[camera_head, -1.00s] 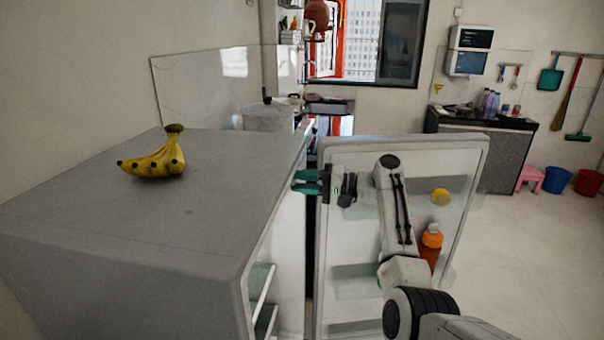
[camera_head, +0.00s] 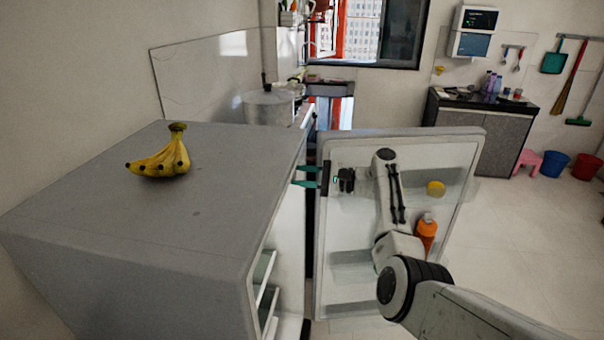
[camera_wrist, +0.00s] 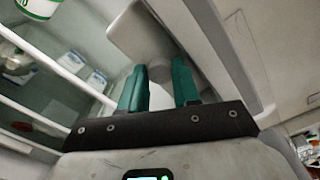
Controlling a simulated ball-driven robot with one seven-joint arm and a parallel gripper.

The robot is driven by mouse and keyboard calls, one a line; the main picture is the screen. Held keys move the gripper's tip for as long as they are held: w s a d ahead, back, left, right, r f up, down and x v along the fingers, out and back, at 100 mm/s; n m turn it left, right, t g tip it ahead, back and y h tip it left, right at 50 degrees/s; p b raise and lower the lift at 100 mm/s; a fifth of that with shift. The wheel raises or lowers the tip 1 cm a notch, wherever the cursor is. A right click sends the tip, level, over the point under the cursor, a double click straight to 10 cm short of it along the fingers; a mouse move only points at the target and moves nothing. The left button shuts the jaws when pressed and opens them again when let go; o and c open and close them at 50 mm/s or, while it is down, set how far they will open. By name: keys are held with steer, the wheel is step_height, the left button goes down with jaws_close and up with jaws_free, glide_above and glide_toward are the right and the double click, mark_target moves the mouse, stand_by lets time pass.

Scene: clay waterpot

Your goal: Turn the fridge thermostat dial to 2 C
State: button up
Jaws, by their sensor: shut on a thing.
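The fridge (camera_head: 190,225) stands at the left with its door (camera_head: 335,240) swung open. My gripper (camera_head: 298,176) reaches in at the fridge opening, its fingertips partly hidden behind the fridge's side edge in the head view. In the wrist view my gripper (camera_wrist: 161,66) has a teal finger on each side of a pale grey round dial (camera_wrist: 160,73) and is shut on it. The dial sits by a pale housing (camera_wrist: 130,35) inside the fridge. Its markings and setting cannot be read. The dial is hidden in the head view.
Bananas (camera_head: 163,160) lie on the fridge top. The door shelves hold an orange bottle (camera_head: 426,232) and a yellow item (camera_head: 436,188), close to my arm. Fridge shelves (camera_wrist: 75,85) with small boxes are at the left in the wrist view. Open floor (camera_head: 525,250) lies right.

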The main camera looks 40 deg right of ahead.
steer(key=shift+d, duration=0.1)
stand_by(0.3)
steer(key=o, duration=1)
steer(key=shift+o, duration=0.2)
